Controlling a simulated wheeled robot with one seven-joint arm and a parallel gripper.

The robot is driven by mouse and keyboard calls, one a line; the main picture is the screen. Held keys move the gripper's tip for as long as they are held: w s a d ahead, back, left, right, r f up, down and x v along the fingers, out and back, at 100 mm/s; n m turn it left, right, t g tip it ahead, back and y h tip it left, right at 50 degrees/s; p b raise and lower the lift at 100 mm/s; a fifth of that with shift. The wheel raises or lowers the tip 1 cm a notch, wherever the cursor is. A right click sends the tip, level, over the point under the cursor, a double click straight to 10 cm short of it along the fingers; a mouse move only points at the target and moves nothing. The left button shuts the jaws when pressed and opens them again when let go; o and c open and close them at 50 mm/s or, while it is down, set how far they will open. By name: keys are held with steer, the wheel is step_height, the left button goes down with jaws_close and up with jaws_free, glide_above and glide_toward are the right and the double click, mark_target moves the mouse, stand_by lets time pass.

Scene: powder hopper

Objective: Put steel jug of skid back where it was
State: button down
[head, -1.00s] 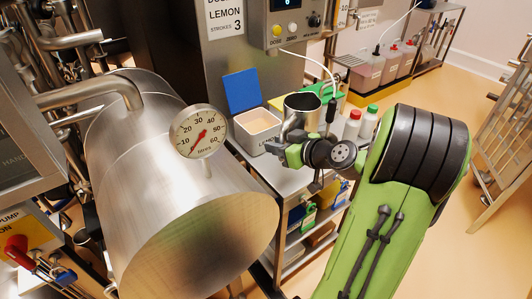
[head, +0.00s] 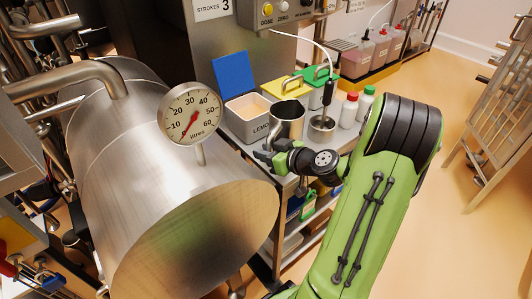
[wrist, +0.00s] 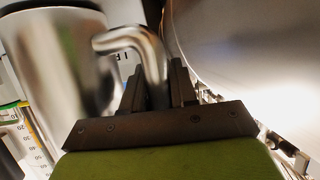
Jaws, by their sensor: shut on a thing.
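The steel jug (head: 287,120) is upright, with its open mouth facing up, at the front of the steel bench beside the LEMON tub. My gripper (head: 270,158) is shut on the jug's bent handle, on the near side. In the wrist view the jug (wrist: 55,60) fills the upper left, and its handle (wrist: 150,50) runs down between the two fingers of my gripper (wrist: 158,85). I cannot tell whether the jug's base touches the bench, because my gripper and wrist hide it.
A large steel tank (head: 150,180) with a round litre gauge (head: 190,113) stands close on the left. The LEMON tub (head: 248,120) has its blue lid raised. A steel cup with a stirrer (head: 322,127) and red- and green-capped bottles (head: 349,110) stand right of the jug.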

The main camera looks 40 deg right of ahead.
steer(key=shift+f, duration=0.1)
steer(key=c, duration=0.9)
jaws_free()
steer(key=p+v, duration=0.1)
steer(key=v, duration=1.1)
steer(key=shift+d+p, duration=0.1)
steer(key=shift+p, duration=0.2)
